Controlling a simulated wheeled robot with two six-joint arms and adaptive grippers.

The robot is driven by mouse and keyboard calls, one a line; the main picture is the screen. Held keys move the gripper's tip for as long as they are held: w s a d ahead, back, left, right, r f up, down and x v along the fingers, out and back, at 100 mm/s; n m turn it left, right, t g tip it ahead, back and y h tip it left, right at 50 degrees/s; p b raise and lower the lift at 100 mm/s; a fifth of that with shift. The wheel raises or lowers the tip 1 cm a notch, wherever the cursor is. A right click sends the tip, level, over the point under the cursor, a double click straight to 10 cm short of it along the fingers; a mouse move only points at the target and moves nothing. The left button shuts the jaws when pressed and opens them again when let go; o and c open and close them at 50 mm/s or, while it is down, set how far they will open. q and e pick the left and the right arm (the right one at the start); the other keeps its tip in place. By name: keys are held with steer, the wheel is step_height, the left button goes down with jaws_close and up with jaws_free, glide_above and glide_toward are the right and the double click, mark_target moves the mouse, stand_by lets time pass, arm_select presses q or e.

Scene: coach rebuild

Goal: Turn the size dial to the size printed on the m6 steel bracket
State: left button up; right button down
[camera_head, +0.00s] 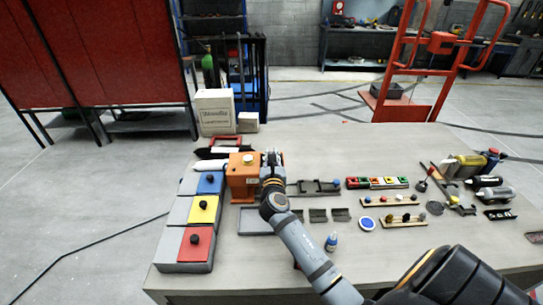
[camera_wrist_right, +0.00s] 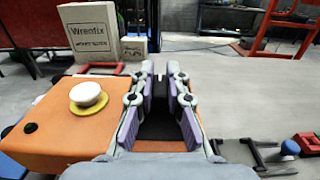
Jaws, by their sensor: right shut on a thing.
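The orange box (camera_head: 241,184) with a white button on a yellow ring on top stands left of the table's middle; its top also shows in the right wrist view (camera_wrist_right: 50,125). My right gripper (camera_head: 271,160) is at the right part of this box. In the right wrist view its fingers (camera_wrist_right: 161,100) are shut on a dark piece over the orange surface. This looks like the size dial, but its marks are hidden. Several small dark grey brackets (camera_head: 318,215) stand in a row right of the box; their printing is too small to read. My left gripper is not in view.
Grey blocks with blue, yellow (camera_head: 203,209) and red tops stand left of the box. A white carton (camera_head: 215,111) is behind. A black rack (camera_head: 315,187), coloured bins (camera_head: 377,182) and bottles (camera_head: 490,194) lie to the right.

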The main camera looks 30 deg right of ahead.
steer(key=shift+f, duration=0.1)
steer(key=c, duration=1.3)
jaws_free()
steer(key=shift+c, duration=0.2)
steer(key=v, duration=1.2)
